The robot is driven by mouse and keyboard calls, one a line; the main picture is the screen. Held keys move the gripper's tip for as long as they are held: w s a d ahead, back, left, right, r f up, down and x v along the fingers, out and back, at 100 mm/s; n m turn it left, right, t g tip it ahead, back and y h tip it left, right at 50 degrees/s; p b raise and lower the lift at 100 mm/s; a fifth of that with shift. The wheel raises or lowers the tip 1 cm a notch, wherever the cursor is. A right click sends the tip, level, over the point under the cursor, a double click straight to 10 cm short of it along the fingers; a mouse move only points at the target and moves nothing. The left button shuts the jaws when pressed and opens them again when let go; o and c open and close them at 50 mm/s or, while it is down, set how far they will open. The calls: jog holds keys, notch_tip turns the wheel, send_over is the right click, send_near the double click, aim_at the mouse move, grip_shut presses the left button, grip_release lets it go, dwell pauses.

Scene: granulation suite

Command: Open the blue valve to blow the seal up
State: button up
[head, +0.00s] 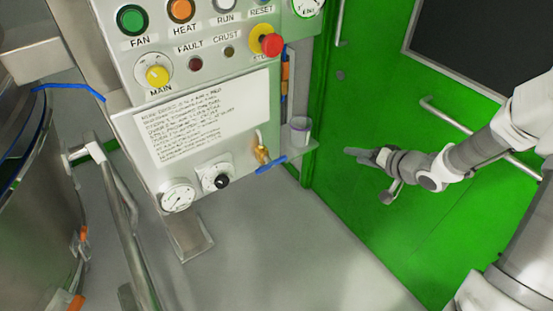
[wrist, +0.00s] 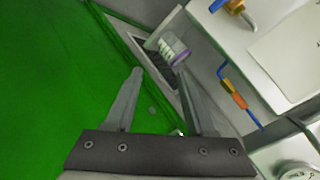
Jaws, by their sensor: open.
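In the wrist view the brass body (wrist: 235,6) and part of the blue lever (wrist: 216,5) show at the top edge. My gripper (head: 366,175) is open and empty, in front of the green door, well to the right of the valve and apart from it. Its two spread fingers (wrist: 159,70) show in the wrist view with nothing between them.
A small cup (head: 300,130) stands on a shelf (head: 303,148) just right of the valve; the cup also shows beyond my fingers (wrist: 174,48). A blue and orange line (head: 285,77) runs down the panel's side. A metal rail (head: 125,205) and steel vessel (head: 38,200) are left. Floor below is clear.

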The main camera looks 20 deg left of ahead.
jog(key=s+a+f+m+g+y+b, duration=0.1)
jog(key=s+a+f+y+b, duration=0.1)
jog(key=s+a+f+y, duration=0.3)
jog(key=m+g+y+b, duration=0.1)
jog(key=m+y+b, duration=0.1)
jog(key=y, duration=0.2)
send_near(274, 166)
jog(key=b+x, duration=0.3)
jog(key=x, duration=0.7)
jog(key=shift+w+a+r+b, duration=0.1)
jog(key=shift+a+b, duration=0.25)
jog(key=shift+a, duration=0.05)
grip_shut()
